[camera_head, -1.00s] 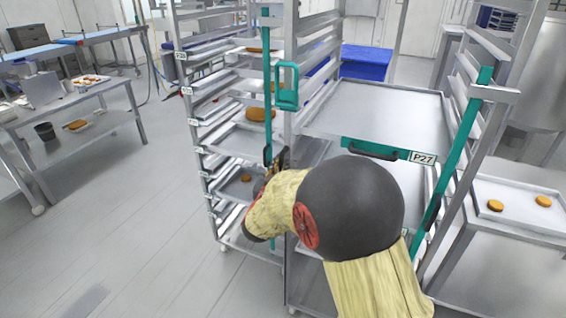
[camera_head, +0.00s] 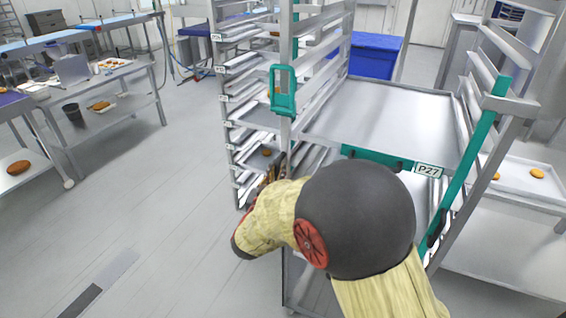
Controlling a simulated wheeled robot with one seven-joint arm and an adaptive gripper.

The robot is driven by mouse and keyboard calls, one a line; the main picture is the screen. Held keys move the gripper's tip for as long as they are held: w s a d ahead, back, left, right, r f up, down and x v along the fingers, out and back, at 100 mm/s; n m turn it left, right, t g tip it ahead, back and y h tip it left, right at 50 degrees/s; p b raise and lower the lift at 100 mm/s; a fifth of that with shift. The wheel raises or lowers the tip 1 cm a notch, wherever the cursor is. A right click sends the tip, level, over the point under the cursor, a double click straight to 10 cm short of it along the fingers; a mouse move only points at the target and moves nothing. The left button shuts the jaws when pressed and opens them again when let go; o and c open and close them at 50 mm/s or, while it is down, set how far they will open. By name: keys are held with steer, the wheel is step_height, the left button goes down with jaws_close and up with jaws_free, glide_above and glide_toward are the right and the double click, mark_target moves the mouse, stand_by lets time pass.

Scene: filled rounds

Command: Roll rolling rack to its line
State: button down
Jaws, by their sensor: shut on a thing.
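The rolling rack (camera_head: 287,140) is a metal frame with a teal loop handle (camera_head: 283,92) on its left post. A teal bar (camera_head: 474,150) with a black grip runs up its right side. A wide tray with a teal front and a P27 label (camera_head: 428,171) sits in it. My gripper (camera_head: 270,179) is at the rack's left post, low down, shut on the rack. My wrist and arm hide the fingertips' exact hold and much of the rack's lower front.
A second rack (camera_head: 231,97) with labelled shelves stands just behind, to the left. A blue bin (camera_head: 374,56) is behind. A table (camera_head: 525,205) with a tray of rounds stands close on the right. Work tables (camera_head: 130,105) stand left.

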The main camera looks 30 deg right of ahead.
steer(key=v, duration=0.5)
steer(key=shift+w+a+f+p, duration=0.2)
steer(key=shift+a+p, duration=0.2)
steer(key=shift+a, duration=0.15)
steer(key=c, duration=2.3)
jaws_free()
steer(key=shift+o, duration=1.2)
steer(key=shift+s+a+r, duration=0.1)
steer(key=shift+s+a, duration=0.05)
steer(key=shift+a, duration=0.1)
steer(key=shift+o, duration=1.1)
steer(key=shift+d, duration=0.1)
steer(key=v, duration=1.2)
